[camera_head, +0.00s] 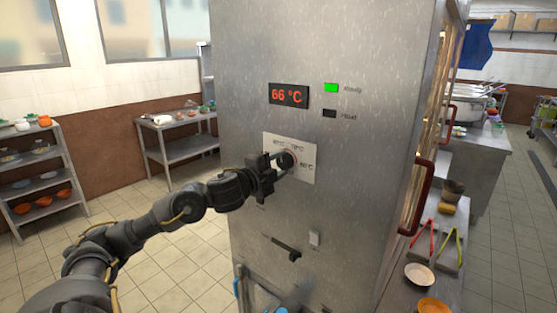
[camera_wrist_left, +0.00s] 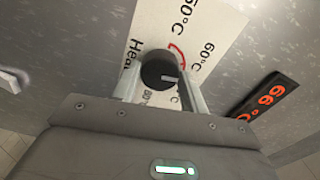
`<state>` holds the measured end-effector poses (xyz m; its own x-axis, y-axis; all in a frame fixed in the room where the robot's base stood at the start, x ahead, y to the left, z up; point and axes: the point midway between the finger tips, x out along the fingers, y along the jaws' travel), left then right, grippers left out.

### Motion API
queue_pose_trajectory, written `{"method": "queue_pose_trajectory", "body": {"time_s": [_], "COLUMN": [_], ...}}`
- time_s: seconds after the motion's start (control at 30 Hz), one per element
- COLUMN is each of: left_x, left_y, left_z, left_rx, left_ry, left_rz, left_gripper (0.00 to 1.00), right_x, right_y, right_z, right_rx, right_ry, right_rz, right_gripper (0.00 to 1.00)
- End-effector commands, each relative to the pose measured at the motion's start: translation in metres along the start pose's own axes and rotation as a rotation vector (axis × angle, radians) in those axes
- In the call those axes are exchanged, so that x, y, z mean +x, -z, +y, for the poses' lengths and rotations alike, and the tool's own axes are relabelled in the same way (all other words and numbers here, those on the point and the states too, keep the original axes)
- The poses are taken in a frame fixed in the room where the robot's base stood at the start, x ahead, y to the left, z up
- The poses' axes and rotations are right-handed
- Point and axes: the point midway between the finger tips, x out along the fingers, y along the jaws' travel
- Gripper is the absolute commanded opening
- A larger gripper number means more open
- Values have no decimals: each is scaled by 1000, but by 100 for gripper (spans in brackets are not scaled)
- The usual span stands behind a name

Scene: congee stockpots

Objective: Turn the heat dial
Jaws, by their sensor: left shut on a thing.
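The heat dial (camera_head: 286,160) is a round black knob on a white label plate (camera_head: 305,176) on the front of the tall steel cabinet. The plate is marked with temperatures, 60°C among them. My left gripper (camera_head: 279,163) is shut on the dial. In the left wrist view, its two fingers stand on either side of the black dial (camera_wrist_left: 160,72), and a red curved arrow shows beside it. A red display (camera_head: 289,95) above reads 66 °C. The green lamp (camera_head: 331,88) is lit and the lamp below it (camera_head: 329,113) is dark. My right gripper is not in view.
A counter with red and green tongs (camera_head: 448,250) and bowls stands at right. Shelves (camera_head: 42,178) stand at left.

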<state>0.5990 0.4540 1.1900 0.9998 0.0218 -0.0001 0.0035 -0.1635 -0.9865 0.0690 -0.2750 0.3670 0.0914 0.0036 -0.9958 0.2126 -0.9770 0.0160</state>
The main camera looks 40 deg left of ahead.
Motion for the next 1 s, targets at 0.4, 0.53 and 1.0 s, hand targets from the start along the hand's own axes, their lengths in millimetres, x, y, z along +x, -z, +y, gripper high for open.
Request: {"method": "queue_pose_trajectory", "body": {"time_s": [0.4,0.53,1.0], "left_x": [0,0,0], "left_y": [0,0,-1], "left_z": [-3,-2,-2], "left_rx": [-277,-321,-361], "left_ry": [2,2,4], "left_rz": [-1,-2,-1], "left_gripper": [21,21,21], "right_x": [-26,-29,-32], "right_y": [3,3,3], "right_z": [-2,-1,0], "right_rx": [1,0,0], "right_ry": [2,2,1], "right_rz": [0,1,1], "right_gripper": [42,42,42]}}
